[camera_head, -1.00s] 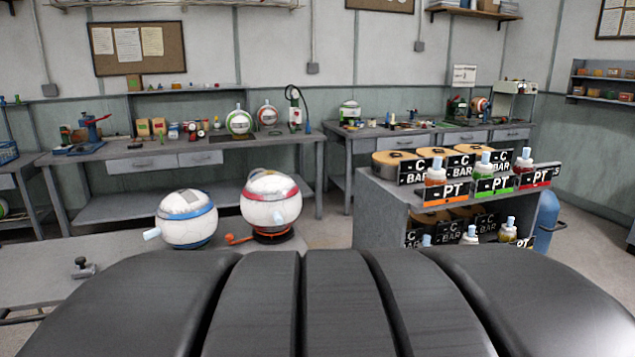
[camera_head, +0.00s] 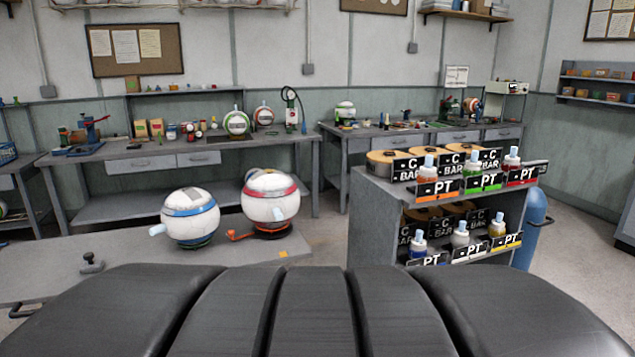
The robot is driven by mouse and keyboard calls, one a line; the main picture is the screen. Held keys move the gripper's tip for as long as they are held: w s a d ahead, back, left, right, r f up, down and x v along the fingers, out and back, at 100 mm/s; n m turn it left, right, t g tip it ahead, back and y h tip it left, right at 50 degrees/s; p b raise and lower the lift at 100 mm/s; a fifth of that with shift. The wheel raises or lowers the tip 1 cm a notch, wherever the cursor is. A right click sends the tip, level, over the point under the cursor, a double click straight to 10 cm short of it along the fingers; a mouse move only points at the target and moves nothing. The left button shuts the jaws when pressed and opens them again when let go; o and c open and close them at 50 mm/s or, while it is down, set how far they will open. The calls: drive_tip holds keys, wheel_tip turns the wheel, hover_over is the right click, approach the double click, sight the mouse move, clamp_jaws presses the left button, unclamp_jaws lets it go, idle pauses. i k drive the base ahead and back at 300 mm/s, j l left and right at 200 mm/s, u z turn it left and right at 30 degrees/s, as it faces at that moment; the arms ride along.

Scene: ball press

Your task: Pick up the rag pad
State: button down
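I cannot make out a rag pad for certain in this view. A white ball with a blue band (camera_head: 190,216) sits on the near grey bench (camera_head: 140,272), with a flat grey patch on its top; I cannot tell what the patch is. To its right stands a white ball with a red band (camera_head: 270,203), on an orange and dark base with a lever. A small orange piece (camera_head: 282,254) lies at the bench's right end. My gripper is not in view.
A grey shelf unit (camera_head: 365,232) on the right holds labelled bottles and tan rolls. A blue cylinder (camera_head: 531,222) stands beside it. A dark knob (camera_head: 91,262) sits on the near bench. Workbenches with tools line the back wall. A large black ridged shape fills the bottom.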

sight(91, 262)
drive_tip(key=u, duration=1.55)
